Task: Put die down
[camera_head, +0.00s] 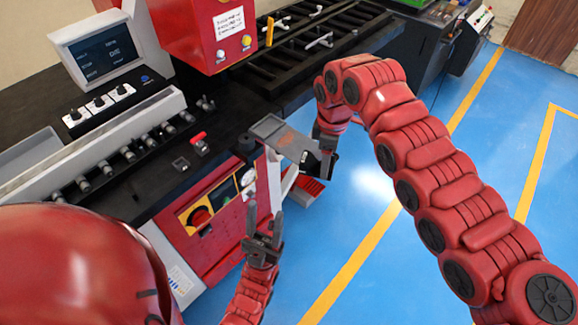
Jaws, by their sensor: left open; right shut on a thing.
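My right arm reaches in from the right and bends down.
The black machine bed (130,185) with a row of rollers is at left. The red control panel (215,215) has a knob and gauge. A monitor (98,50) and red press head (205,30) stand behind. Blue floor (350,215) with yellow lines is open at right.

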